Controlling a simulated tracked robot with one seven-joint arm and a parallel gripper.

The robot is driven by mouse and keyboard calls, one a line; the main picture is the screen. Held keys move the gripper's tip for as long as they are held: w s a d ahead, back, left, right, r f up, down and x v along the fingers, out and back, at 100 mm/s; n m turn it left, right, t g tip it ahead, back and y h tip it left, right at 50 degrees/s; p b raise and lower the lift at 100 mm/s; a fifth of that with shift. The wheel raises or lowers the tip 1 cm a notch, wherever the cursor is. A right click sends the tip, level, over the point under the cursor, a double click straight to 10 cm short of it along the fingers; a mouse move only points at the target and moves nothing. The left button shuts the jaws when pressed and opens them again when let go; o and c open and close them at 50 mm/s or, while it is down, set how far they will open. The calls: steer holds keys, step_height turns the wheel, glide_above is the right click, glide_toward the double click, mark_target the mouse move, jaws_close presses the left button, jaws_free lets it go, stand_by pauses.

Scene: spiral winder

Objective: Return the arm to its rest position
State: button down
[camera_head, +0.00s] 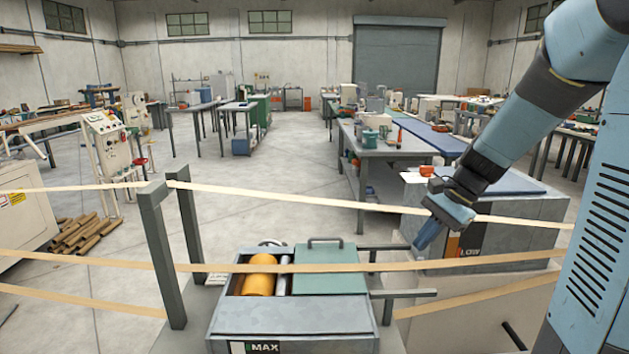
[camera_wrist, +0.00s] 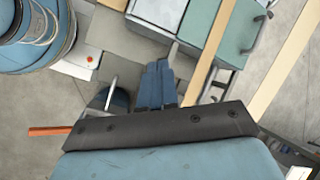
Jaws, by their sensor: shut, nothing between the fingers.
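My arm, light blue and dark grey, comes in from the upper right of the head view and reaches down to the left. My gripper (camera_head: 422,240) hangs at its end, over the right side of the winding machine area, apart from the green lid (camera_head: 330,268). Its blue fingers point down and lie together with nothing between them. In the wrist view the fingers (camera_wrist: 155,70) are side by side, close to a grey metal bar. A pale strip (camera_head: 350,204) runs across the picture close to my gripper; I cannot tell whether they touch.
More tan strips (camera_head: 330,268) cross the scene lower down. Below is a grey machine (camera_head: 290,318) with an orange roll (camera_head: 260,275) and upright grey posts (camera_head: 160,255). A grey cabinet (camera_head: 520,208) stands behind my gripper. A long workbench (camera_head: 385,152) lies farther back. The middle floor is open.

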steer(key=s+r+n+t+h, duration=0.2)
steer(key=s+r+n+h, duration=0.1)
steer(key=s, duration=0.5)
steer(key=s+r+n+t+h, duration=0.2)
steer(key=s+r+n+t, duration=0.1)
steer(key=s+r+n, duration=0.3)
steer(key=s+n, duration=0.1)
steer(key=s, duration=0.1)
steer(key=shift+s+a+r+n+h, duration=0.2)
steer(key=shift+s+r+n+h, duration=0.05)
steer(key=shift+s+n+h, duration=0.15)
steer(key=shift+s, duration=0.1)
